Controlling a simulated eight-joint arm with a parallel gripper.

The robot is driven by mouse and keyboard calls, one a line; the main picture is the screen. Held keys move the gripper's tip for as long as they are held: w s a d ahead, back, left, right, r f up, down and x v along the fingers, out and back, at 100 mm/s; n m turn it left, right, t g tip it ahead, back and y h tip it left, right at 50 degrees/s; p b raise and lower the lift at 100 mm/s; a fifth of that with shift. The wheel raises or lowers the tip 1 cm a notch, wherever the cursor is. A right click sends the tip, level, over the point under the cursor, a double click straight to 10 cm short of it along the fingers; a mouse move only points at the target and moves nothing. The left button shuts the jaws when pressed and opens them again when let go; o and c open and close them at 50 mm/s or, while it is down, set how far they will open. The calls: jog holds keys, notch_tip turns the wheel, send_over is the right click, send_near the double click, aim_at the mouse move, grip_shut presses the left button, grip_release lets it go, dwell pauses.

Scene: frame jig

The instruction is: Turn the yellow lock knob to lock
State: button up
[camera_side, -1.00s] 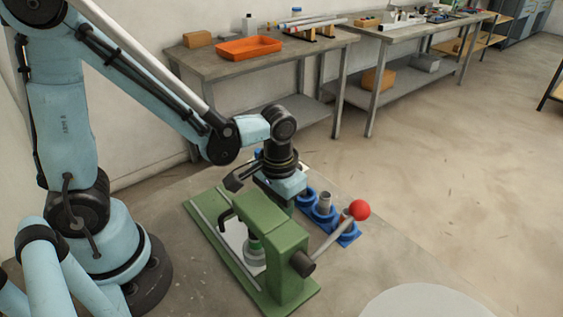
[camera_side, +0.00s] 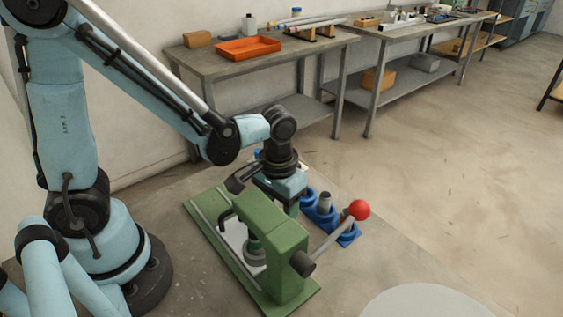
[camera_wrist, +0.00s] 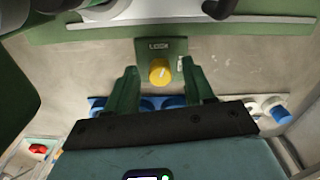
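The yellow lock knob (camera_wrist: 159,72) sits on a small green plate (camera_wrist: 148,49) with the word LOCK above it, in the wrist view. A white mark is on the plate to the right of the knob. My gripper (camera_wrist: 160,67) is open, its two green fingers on either side of the knob in the picture, with gaps between each finger and the knob. I cannot tell how far the fingertips are above the knob. In the side view, my gripper's body is behind the green press (camera_side: 273,232), which hides the fingertips and the knob.
The press has a lever with a red ball (camera_side: 359,209) reaching right. A blue holder (camera_side: 323,216) with round sockets and a grey cylinder stands behind it. Benches with an orange tray (camera_side: 249,48) are farther back. Open floor lies to the right.

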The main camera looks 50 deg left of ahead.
notch_tip(320, 180, up, 12)
dwell(0.9)
dwell(0.3)
jog(key=shift+f+m, duration=6)
jog(key=shift+f, duration=0.1)
jog(key=shift+c, duration=0.5)
